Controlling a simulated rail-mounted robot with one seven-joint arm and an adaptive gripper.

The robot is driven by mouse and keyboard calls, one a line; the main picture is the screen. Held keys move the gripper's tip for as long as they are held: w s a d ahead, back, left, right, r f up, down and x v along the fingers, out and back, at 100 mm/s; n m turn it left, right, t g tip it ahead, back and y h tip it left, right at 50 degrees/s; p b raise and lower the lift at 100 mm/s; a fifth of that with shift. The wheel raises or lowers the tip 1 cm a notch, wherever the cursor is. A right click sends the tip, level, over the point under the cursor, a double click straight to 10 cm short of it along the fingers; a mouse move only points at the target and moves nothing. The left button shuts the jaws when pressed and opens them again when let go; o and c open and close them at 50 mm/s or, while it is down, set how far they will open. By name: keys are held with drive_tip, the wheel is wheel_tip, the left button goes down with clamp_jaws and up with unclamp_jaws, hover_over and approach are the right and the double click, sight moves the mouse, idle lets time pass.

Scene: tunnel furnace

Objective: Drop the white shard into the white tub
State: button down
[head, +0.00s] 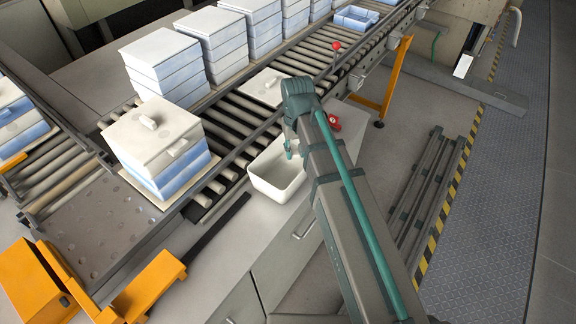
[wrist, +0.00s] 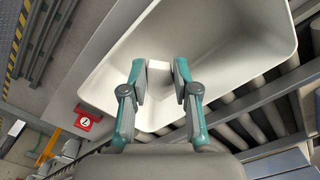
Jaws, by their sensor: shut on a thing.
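The white tub (head: 259,187) stands on the grey counter beside the roller conveyor in the head view. In the wrist view its pale inside and rim (wrist: 215,29) fill much of the upper picture. My gripper (wrist: 158,72) is over the tub's opening, with its green-and-grey fingers closed on the white shard (wrist: 158,64). Only a small pale part of the shard shows between the fingertips. In the head view my gripper (head: 290,150) is at the tub's far right side, partly hidden by my arm, and I cannot make out the shard there.
A stack of white and blue boxes (head: 160,150) stands left of the tub, with more stacks along the conveyor (head: 228,127). A red object (head: 333,122) lies right of the tub; it also shows in the wrist view (wrist: 88,122). An orange post (head: 395,80) stands farther back.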

drive_tip(key=c, duration=0.8)
unclamp_jaws()
drive_tip(key=shift+r, duration=0.1)
wheel_tip(320, 180, up, 12)
drive_tip(key=shift+f, duration=0.1)
